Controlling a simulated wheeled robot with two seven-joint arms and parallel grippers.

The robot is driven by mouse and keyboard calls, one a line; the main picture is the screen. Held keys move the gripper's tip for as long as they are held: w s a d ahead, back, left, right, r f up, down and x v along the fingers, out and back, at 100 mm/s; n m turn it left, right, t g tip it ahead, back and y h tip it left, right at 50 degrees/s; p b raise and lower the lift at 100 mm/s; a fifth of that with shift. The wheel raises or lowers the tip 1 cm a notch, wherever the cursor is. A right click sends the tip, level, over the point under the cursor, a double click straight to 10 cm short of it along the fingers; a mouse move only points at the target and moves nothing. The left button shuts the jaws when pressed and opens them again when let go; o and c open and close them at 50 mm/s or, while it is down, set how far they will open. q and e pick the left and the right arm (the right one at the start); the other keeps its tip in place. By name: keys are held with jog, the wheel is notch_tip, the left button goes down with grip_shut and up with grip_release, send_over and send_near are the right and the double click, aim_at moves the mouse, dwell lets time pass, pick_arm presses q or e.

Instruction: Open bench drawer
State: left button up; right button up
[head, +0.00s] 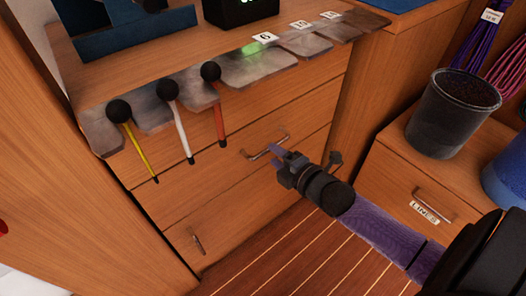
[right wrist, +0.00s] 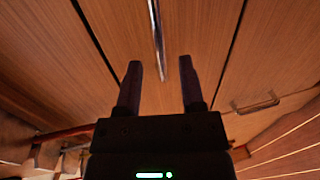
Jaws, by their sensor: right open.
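The wooden bench has stacked drawers, all of which look shut. A drawer front (head: 215,175) carries a metal bar handle (head: 262,149). My right gripper (head: 277,151) is open at the right part of this handle, its fingers pointing at the drawer front. In the right wrist view, the fingers of the right gripper (right wrist: 160,75) are apart, and the end of the handle (right wrist: 156,35) shows between and beyond them. I cannot tell whether they touch it. A lower drawer has another handle (head: 196,240), and a handle shows at right in the wrist view (right wrist: 253,104). My left gripper is not in view.
Yellow, white and red rods with black knobs (head: 168,91) hang from the metal plate (head: 245,68) in front of the upper drawer. At right, a black bucket (head: 450,115) stands on a cabinet labelled LINES (head: 425,213). The striped floor (head: 270,262) below is clear.

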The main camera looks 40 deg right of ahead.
aim_at(268, 151)
jog(key=b+x, duration=0.1)
jog(key=x, duration=0.2)
jog(key=shift+w+f+b, duration=0.15)
jog(key=shift+w+b, duration=0.15)
jog(key=shift+w, duration=0.05)
jog(key=shift+c, duration=0.7)
jog(key=c, duration=0.5)
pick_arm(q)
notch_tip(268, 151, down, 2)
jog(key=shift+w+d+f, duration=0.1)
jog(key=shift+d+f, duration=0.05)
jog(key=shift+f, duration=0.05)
pick_arm(e)
grip_shut()
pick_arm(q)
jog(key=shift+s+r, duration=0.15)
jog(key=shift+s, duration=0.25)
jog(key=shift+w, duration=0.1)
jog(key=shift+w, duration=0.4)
